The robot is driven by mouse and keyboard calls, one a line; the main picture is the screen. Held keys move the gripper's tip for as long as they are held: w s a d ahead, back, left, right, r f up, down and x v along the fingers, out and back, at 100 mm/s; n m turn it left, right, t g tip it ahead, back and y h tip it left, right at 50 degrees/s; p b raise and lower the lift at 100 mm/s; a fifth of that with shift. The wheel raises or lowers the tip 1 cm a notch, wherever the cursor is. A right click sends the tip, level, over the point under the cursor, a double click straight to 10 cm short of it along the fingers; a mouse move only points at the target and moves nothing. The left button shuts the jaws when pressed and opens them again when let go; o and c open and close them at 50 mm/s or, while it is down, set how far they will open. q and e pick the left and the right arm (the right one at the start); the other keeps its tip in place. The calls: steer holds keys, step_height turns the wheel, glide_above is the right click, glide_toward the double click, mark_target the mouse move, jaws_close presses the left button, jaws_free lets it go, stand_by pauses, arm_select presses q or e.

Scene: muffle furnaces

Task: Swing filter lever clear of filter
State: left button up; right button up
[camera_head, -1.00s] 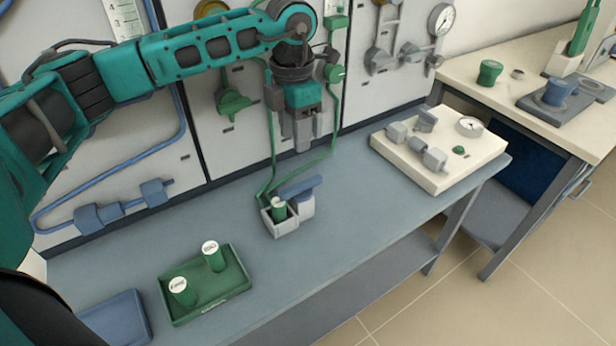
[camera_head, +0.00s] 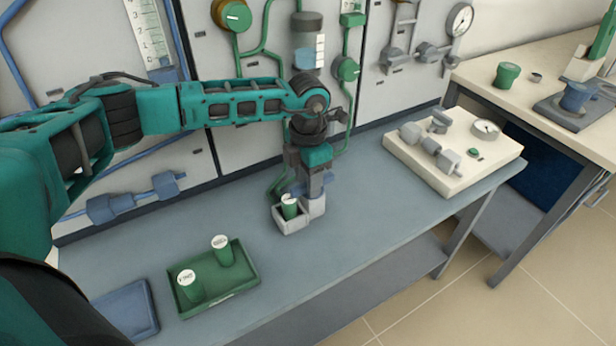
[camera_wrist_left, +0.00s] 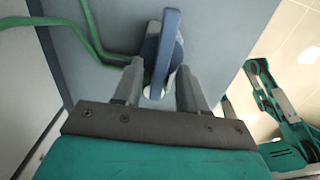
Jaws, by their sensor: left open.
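The filter (camera_head: 289,204) is a green cylinder with a white top, upright in a grey open holder (camera_head: 291,224) on the bench. The blue filter lever (camera_wrist_left: 169,45) shows in the left wrist view between the fingertips of my left gripper (camera_wrist_left: 160,78). My left gripper is open, with a finger on each side of the lever; I cannot tell whether either touches it. In the head view the gripper (camera_head: 313,192) points down over the grey lever post beside the holder and hides most of the lever. In the wrist view the filter is mostly hidden behind the lever and left finger.
A green tray (camera_head: 237,283) with two green, white-topped cylinders stands left of the holder. A blue tray (camera_head: 128,312) is at the front left. A cream block with fittings (camera_head: 455,152) stands to the right. Green tubing and the panel wall are close behind the holder.

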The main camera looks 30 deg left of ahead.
arm_select(q)
jaws_close()
stand_by(0.3)
